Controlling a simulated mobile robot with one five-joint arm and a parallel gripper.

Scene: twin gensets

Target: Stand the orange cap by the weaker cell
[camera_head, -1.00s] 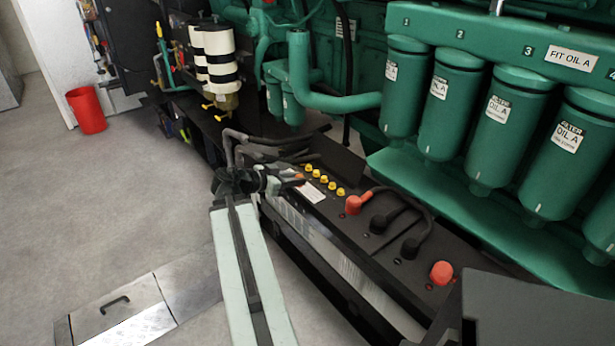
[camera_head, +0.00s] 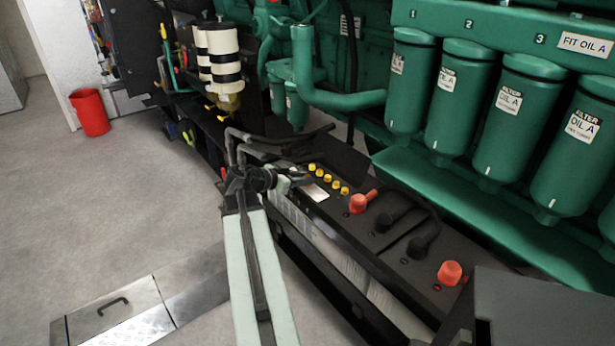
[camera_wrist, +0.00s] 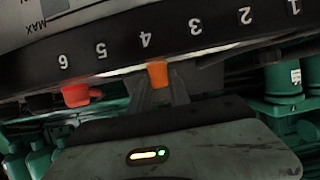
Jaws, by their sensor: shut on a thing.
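The orange cap (camera_wrist: 157,75) is between the tips of my gripper (camera_wrist: 160,90) in the wrist view, by the edge of the battery's numbered face. That face (camera_wrist: 110,30) carries printed numbers 1 to 6, seen upside down. The cap is closest to number 4. In the head view my gripper (camera_head: 290,182) is at the left end of the black battery (camera_head: 340,225), beside a row of yellow caps (camera_head: 323,174). I cannot make out the orange cap clearly there. Fluid levels and which cell is weaker cannot be read from here.
A red terminal cover (camera_head: 450,273) and another red one (camera_head: 359,203) sit on the battery, with black cables between. Green oil filters (camera_head: 460,95) hang above at right. Grey hoses (camera_head: 245,140) lie behind my gripper. Open floor (camera_head: 130,210) lies at left, with a red bin (camera_head: 91,111).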

